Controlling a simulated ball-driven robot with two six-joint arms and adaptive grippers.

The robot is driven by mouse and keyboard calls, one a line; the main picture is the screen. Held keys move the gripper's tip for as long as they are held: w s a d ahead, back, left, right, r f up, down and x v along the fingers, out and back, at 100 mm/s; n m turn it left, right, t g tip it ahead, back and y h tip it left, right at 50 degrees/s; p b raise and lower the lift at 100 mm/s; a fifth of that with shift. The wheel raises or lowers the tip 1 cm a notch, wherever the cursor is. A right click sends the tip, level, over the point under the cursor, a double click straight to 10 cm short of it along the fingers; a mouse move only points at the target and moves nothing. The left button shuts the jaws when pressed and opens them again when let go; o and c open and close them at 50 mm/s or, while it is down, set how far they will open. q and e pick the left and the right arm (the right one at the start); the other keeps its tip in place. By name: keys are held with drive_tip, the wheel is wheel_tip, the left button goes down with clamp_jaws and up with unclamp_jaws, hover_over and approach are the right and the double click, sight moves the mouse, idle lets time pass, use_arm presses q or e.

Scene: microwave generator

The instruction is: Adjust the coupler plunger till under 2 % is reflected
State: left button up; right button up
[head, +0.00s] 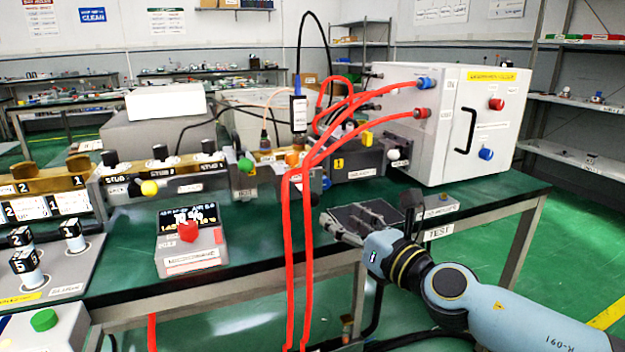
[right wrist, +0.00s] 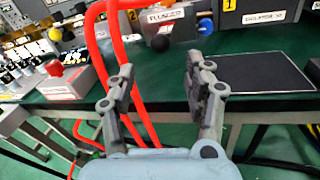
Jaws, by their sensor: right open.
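The part labelled PLUNGER (right wrist: 165,15) shows at the top of the right wrist view. A black ball knob (right wrist: 160,43) is just below it and a blue ball knob (right wrist: 205,26) to its right; the blue knob also shows in the head view (head: 326,183), beside the red hoses. The display box (head: 190,240) shows a large percent figure, partly hidden by its red knob (head: 188,231), and I cannot read it surely. My right gripper (right wrist: 160,78) is open and empty, in front of the black knob and apart from it. It also shows in the head view (head: 374,218) over the table's front edge. My left gripper is not in view.
Red hoses (head: 297,240) hang down left of my right gripper from the white cabinet (head: 460,120). A stub tuner (head: 165,178) stands left of the hoses. A dark mat (right wrist: 265,75) lies right of the gripper. The green table (head: 260,230) is bare beside the display box.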

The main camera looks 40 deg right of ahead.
sight(317, 202)
drive_tip(key=w, duration=1)
drive_tip(key=shift+w+d+f, duration=0.15)
drive_tip(key=shift+w+d, duration=0.05)
drive_tip(key=shift+w, duration=0.1)
